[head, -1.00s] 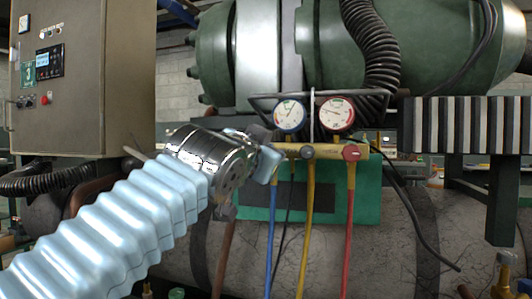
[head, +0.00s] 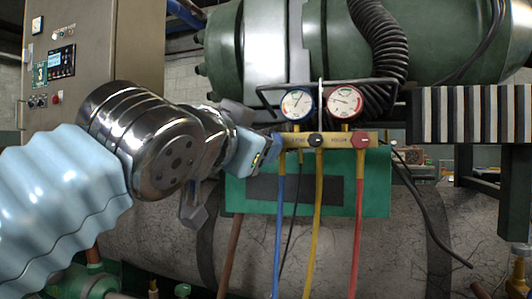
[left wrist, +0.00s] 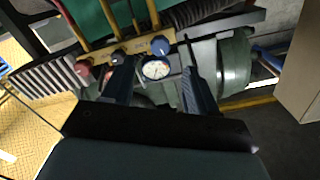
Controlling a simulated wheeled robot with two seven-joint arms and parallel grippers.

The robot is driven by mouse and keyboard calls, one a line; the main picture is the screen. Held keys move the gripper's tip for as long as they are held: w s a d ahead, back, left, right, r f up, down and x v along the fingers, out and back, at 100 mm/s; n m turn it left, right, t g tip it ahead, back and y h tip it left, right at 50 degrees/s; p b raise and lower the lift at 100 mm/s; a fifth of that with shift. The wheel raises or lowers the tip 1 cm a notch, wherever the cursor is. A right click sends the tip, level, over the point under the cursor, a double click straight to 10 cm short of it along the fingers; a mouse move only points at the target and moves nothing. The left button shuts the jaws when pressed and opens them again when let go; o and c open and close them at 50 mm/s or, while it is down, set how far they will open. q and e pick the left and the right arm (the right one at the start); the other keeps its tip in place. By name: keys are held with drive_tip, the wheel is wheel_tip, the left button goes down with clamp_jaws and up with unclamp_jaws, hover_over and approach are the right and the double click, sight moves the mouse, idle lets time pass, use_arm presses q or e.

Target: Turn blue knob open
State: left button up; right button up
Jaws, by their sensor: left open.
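The blue knob (head: 277,139) sits at the left end of the brass manifold (head: 338,139), partly hidden by my left gripper in the head view. My left gripper (head: 268,150) is at that end, its jaws pointing toward the knob. In the left wrist view the blue knob (left wrist: 160,46) shows whole, just beyond and between the two dark fingertips of my open left gripper (left wrist: 157,64). Nothing is between the fingers in a grip, and I cannot tell whether a finger touches the knob. My right gripper is not in view.
A blue-rimmed gauge (head: 297,104) and a red-rimmed gauge (head: 345,103) stand above the manifold. A black knob (head: 316,140) and red knob (head: 361,140) are further right. Blue (head: 279,225), yellow (head: 318,220) and red (head: 359,220) hoses hang below. A grey cabinet (head: 95,60) stands left.

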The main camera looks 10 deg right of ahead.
use_arm(q)
drive_tip(key=shift+v, duration=1.75)
